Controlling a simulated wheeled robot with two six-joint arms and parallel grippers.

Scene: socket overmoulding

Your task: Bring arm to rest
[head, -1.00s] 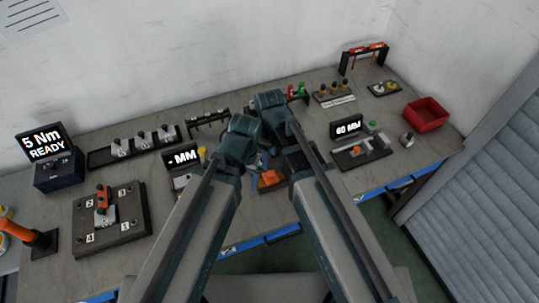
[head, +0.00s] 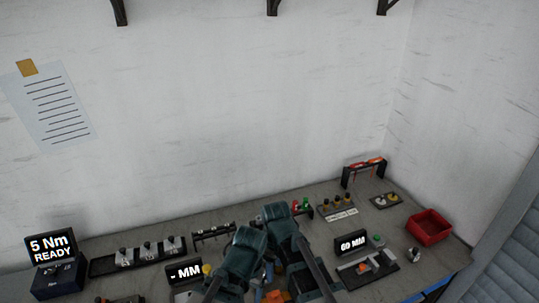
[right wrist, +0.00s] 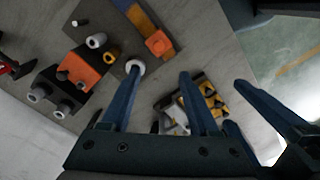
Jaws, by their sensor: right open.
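My two arms reach in side by side from the bottom of the head view, the left arm (head: 240,262) and the right arm (head: 282,240), with their ends over the middle of the workbench (head: 225,255). My right gripper (right wrist: 160,75) is open in the right wrist view, its two blue fingers apart and nothing held between them. A white ring-shaped part (right wrist: 135,67) shows at the tip of its left finger; I cannot tell whether they touch. More blue fingers show at the right of that view. The jaws of my left gripper are largely hidden in the head view.
A "5 Nm READY" display (head: 52,248) stands left, a "- MM" display (head: 185,272) left of the arms, a "60 MM" display (head: 352,243) right. A red bin (head: 429,228) is at the far right. Racks line the back near the wall (head: 250,110).

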